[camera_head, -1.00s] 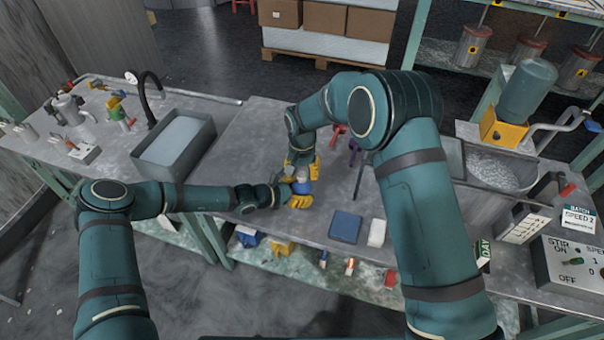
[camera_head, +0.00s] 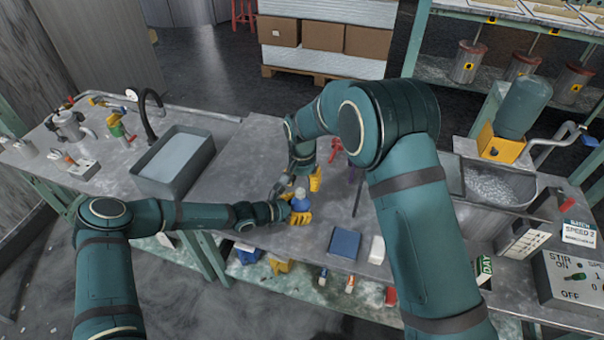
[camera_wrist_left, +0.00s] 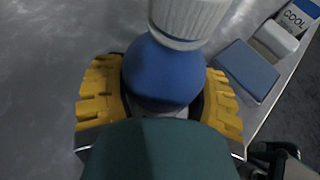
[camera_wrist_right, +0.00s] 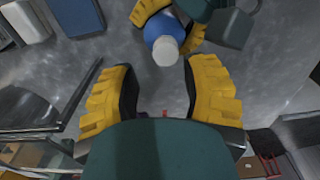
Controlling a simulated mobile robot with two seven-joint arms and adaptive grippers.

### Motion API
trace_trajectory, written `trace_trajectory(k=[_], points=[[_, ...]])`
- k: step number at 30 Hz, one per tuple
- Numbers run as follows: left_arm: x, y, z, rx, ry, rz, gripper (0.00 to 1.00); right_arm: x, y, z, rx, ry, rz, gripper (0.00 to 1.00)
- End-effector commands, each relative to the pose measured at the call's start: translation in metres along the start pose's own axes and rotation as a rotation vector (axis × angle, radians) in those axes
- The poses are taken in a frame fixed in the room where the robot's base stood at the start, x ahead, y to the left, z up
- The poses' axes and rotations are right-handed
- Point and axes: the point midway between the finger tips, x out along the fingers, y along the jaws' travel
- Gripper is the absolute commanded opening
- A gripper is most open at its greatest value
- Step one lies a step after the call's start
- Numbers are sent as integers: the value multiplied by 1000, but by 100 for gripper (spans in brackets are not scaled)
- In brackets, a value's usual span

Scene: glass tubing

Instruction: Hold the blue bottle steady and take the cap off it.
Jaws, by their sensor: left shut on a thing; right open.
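The blue bottle (camera_head: 300,203) stands upright at the middle of the workbench. My left gripper (camera_wrist_left: 162,92) is shut around its body from the left, and the blue body (camera_wrist_left: 160,72) shows between the yellow fingers. The white ribbed cap (camera_wrist_left: 188,18) sits on top of the bottle. My right gripper (camera_wrist_right: 162,78) is open and empty, its yellow fingers apart. In the right wrist view the cap (camera_wrist_right: 165,51) lies just beyond the gap between these fingertips, apart from them. In the head view my right gripper (camera_head: 313,181) is just behind the bottle, partly hidden by its own arm.
A blue block (camera_head: 345,243) and a white block (camera_head: 377,250) lie right of the bottle near the front edge. Red and purple items and a dark rod (camera_head: 358,197) are behind them. A grey sink (camera_head: 172,165) is at left. The bench between sink and bottle is clear.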

Motion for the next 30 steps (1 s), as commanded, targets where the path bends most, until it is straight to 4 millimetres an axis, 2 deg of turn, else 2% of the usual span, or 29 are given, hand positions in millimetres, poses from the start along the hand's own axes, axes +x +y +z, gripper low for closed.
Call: trace_trajectory(k=[3, 7, 19, 21, 23, 30], points=[[0, 0, 1, 1, -2, 0, 0, 17, 0, 0, 0, -1, 1, 45], [0, 0, 2, 1, -2, -1, 0, 28, 0, 0, 0, -1, 1, 45], [0, 0, 2, 2, -3, -1, 0, 34, 0, 0, 0, 1, 0, 45], [0, 0, 2, 2, -3, -1, 0, 34, 0, 0, 0, 0, 0, 20], [0, 0, 2, 2, -3, 0, 0, 34, 0, 0, 0, 0, 1, 0], [-1, 2, 1, 0, -2, 3, 0, 34, 2, -1, 1, -1, 4, 0]])
